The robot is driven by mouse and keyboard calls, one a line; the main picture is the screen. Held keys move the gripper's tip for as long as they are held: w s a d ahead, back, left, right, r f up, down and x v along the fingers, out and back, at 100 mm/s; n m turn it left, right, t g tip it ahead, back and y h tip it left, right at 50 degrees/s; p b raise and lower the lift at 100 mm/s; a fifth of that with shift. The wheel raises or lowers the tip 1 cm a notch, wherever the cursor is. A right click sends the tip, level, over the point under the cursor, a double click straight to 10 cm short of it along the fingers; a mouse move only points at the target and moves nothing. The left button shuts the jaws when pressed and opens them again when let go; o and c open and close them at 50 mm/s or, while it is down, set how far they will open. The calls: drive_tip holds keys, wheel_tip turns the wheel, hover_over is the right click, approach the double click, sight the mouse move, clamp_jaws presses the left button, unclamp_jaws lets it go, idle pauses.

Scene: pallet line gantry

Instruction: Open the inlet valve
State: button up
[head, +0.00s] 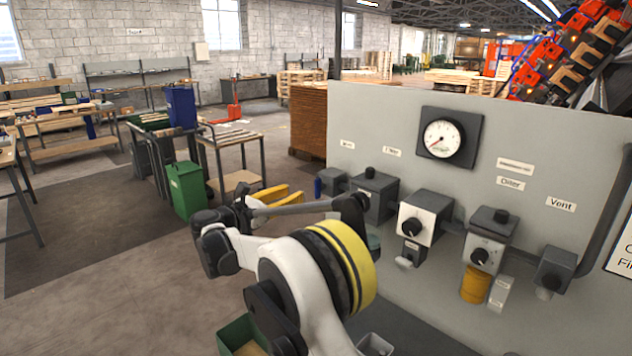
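A grey panel (400,110) carries a row of pneumatic units. The leftmost is a small grey box (331,180) with a blue part (318,187) at its left; it sits below a label (347,145) too small to read surely, and none of the units is clearly marked as the inlet valve.
Right of the box are a grey unit with a black knob (375,197), a white-faced dial unit (421,219), an oiler with a yellow bowl (475,284) and a vent block (556,268). A round gauge (444,139) is above. A green bin (186,190) stands left.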

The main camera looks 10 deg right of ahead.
sight(315, 184)
drive_tip(key=b+x, duration=0.1)
drive_tip(key=x, duration=0.9)
drive_tip(key=shift+w+d+b, duration=0.1)
drive_tip(key=shift+d+b, duration=0.15)
drive_tip(key=shift+b, duration=0.1)
clamp_jaws()
